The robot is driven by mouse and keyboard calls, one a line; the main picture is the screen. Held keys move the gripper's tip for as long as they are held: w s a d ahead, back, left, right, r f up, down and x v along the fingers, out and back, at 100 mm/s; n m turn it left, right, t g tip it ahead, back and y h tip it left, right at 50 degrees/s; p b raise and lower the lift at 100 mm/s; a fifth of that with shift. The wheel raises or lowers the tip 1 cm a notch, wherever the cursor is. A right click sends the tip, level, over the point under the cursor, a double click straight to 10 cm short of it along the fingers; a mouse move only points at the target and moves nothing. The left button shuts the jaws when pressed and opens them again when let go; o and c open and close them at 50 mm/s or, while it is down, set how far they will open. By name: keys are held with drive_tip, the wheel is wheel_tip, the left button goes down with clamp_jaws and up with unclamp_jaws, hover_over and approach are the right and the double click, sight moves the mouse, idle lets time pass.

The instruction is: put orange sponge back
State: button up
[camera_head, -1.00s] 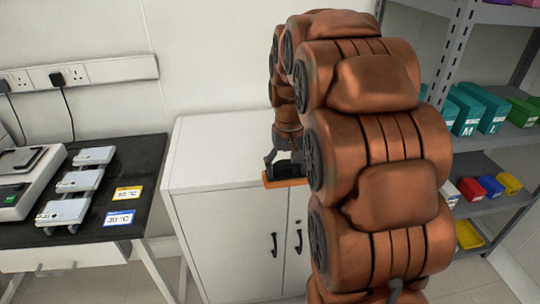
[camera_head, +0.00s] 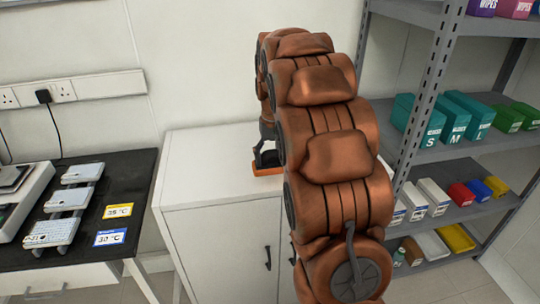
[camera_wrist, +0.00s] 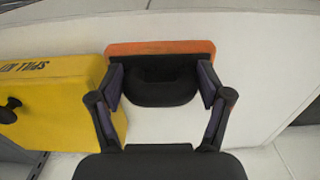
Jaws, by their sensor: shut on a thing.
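My gripper (camera_wrist: 161,84) is shut on this black part. In the head view my gripper (camera_head: 268,151) is small and partly hidden by my arm. I cannot tell whether the sponge touches the cabinet top.
The white cabinet (camera_head: 205,150) has a mostly bare top. A dark-topped bench (camera_head: 125,185) with small devices stands left. A grey shelf (camera_head: 455,150) with boxes and bins stands right. A yellow case (camera_wrist: 50,100) with black lettering shows close to the left finger in the wrist view.

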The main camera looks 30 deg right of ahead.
sight(270, 157)
drive_tip(key=shift+w+d+f+p, duration=0.15)
drive_tip(key=shift+w+d, duration=0.2)
drive_tip(key=shift+w, duration=0.5)
drive_tip(key=shift+w+d+p, duration=0.15)
drive_tip(key=shift+w+d, duration=0.25)
drive_tip(key=shift+w, duration=0.5)
drive_tip(key=shift+w+d+f+p, duration=0.15)
drive_tip(key=shift+w+d, duration=0.2)
drive_tip(key=shift+w, duration=0.5)
drive_tip(key=shift+f+p, duration=0.45)
drive_tip(key=shift+f, duration=1.25)
drive_tip(key=shift+f, duration=0.1)
drive_tip(key=o, duration=1.2)
drive_tip(key=shift+c, duration=0.2)
wheel_tip(270, 157, up, 12)
drive_tip(key=b, duration=0.1)
